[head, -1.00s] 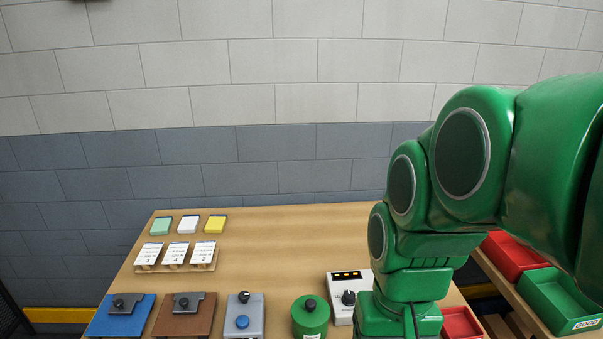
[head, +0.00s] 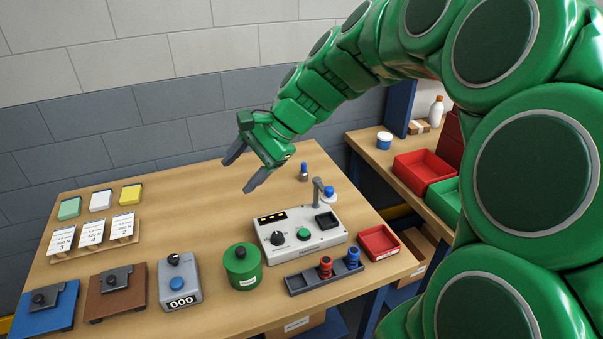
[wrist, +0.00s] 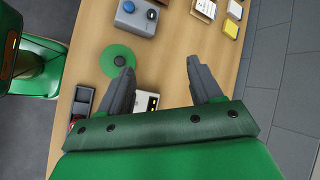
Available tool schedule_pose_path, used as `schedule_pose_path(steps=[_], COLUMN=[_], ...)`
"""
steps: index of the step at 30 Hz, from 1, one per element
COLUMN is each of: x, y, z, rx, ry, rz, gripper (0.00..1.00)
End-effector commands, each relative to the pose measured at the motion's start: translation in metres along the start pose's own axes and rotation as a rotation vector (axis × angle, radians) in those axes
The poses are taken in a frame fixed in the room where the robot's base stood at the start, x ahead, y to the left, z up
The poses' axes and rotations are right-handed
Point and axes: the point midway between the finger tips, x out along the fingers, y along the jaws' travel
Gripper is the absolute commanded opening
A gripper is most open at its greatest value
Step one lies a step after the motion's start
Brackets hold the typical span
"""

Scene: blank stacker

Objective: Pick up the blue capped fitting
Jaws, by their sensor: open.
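A small blue-capped fitting (head: 304,172) stands upright alone on the table, behind the grey tester (head: 300,236). Another blue-topped piece (head: 353,257) stands in the dark rack (head: 300,284) at the front, beside a red one (head: 325,267). A blue part (head: 328,193) also shows at the tester's post. My gripper (head: 238,177) is open and empty above the table, left of the lone fitting and apart from it. In the wrist view my open fingers (wrist: 160,66) have nothing between them but table; the lone fitting does not show there.
A green canister (head: 242,266), a grey counter box (head: 180,283) and a red tray (head: 379,243) stand near the front. Cards and coloured pads (head: 100,201) lie at left. Red and green bins (head: 424,172) sit on the right bench. The table's back middle is clear.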

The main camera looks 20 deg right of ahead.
Motion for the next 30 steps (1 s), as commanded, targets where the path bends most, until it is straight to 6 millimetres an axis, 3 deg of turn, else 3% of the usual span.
schedule_pose_path(steps=[7, 15, 21, 30], x=[-0.014, -0.041, -0.063, -0.085], y=[-0.049, -0.079, -0.082, -0.074], z=[-0.072, -0.170, -0.242, -0.307], rx=[0.304, 0.656, 0.894, 1.092], ry=[-0.036, -0.086, -0.127, -0.158], rz=[-0.194, -0.404, -0.545, -0.668], gripper=[0.65, 0.65, 0.65, 0.65])
